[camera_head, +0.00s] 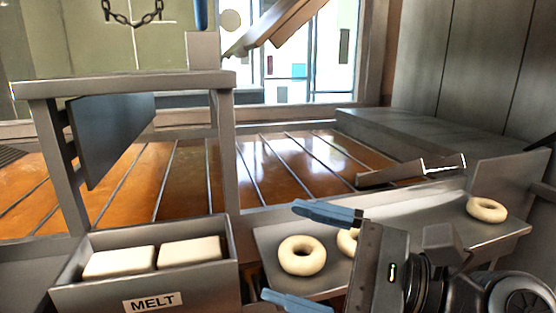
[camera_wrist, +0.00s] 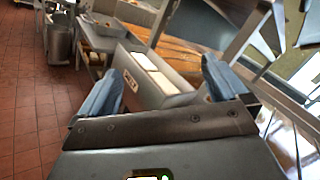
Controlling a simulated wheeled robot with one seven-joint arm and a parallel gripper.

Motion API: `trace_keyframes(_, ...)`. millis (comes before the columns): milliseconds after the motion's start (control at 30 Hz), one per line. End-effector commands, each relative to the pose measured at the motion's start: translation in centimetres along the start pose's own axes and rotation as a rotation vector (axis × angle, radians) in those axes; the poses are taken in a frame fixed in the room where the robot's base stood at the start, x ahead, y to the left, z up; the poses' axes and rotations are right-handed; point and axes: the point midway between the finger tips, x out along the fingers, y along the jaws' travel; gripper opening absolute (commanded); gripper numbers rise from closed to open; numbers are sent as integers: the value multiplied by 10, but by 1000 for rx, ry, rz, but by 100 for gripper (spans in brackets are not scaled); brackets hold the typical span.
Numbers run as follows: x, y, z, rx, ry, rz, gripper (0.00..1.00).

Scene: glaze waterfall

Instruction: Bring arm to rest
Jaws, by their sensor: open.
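My gripper (camera_head: 300,256) is open, its two blue fingers spread apart with nothing between them. In the head view it hangs over the left part of a grey tray, and a ring-shaped doughnut (camera_head: 302,256) shows behind the gap between the fingers. I cannot tell how far above the tray it is. In the wrist view my gripper (camera_wrist: 155,88) points toward the grey box labelled MELT (camera_wrist: 178,97), which stands apart from it. My arm comes in from the lower right of the head view.
The MELT box (camera_head: 236,262) holds two pale blocks (camera_head: 190,252). The tray (camera_head: 420,232) carries a doughnut (camera_head: 487,210) at its right end and another partly hidden behind my gripper. A grey post frame (camera_head: 227,150) rises behind the box. Red tiled floor (camera_wrist: 35,110) is clear at left.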

Motion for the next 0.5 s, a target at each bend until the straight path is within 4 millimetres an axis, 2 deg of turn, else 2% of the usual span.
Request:
trace_keyframes(100, 2, 9, -18, -89, 58, -165, 100)
trace_keyframes(233, -8, 23, -42, -202, 183, -314, 100)
trace_keyframes(367, -26, 46, -67, -323, 355, -412, 100)
trace_keyframes(500, -55, 81, -90, -469, 576, -448, 100)
